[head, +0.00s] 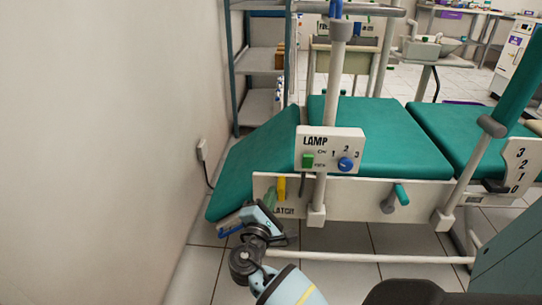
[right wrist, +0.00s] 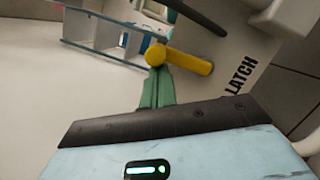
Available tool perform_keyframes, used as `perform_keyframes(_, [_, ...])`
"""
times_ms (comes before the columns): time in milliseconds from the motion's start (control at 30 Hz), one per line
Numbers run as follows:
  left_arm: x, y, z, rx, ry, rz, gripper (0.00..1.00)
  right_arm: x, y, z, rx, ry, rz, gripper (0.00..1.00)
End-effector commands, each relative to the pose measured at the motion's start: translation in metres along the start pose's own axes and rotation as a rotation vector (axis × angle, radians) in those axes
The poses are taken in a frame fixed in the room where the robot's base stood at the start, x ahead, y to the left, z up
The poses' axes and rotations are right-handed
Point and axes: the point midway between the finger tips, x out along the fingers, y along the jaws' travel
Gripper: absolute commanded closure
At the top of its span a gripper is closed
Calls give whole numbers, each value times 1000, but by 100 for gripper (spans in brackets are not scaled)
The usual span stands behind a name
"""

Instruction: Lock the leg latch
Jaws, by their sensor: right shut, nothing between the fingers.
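The yellow leg latch lever (head: 281,187) stands upright on the white side panel of the green dental chair, beside the black LATCH lettering. My right gripper (head: 270,198) is just left of the lever, low in front of the panel. In the right wrist view the lever (right wrist: 185,61) runs sideways, with a rounded end at the left. The shut green fingers (right wrist: 157,84) of my right gripper are just below that end. I cannot tell whether they touch it. Nothing is held. My left gripper is not in view.
The green leg section (head: 250,160) slopes down to the left. A lamp box (head: 330,150) on a white post stands right of the latch. A teal handle (head: 401,194) sticks out of the panel farther right. A plain wall (head: 100,130) bounds the left side.

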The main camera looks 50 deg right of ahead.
Motion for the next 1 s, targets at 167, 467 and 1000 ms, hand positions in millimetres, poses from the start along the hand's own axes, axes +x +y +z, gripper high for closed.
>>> perform_keyframes(167, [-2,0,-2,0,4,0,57,-11,0,0,-1,2,1,100])
perform_keyframes(467, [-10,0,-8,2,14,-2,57,-58,1,0,0,2,0,100])
perform_keyframes(1000, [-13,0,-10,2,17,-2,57,-78,0,0,0,0,0,100])
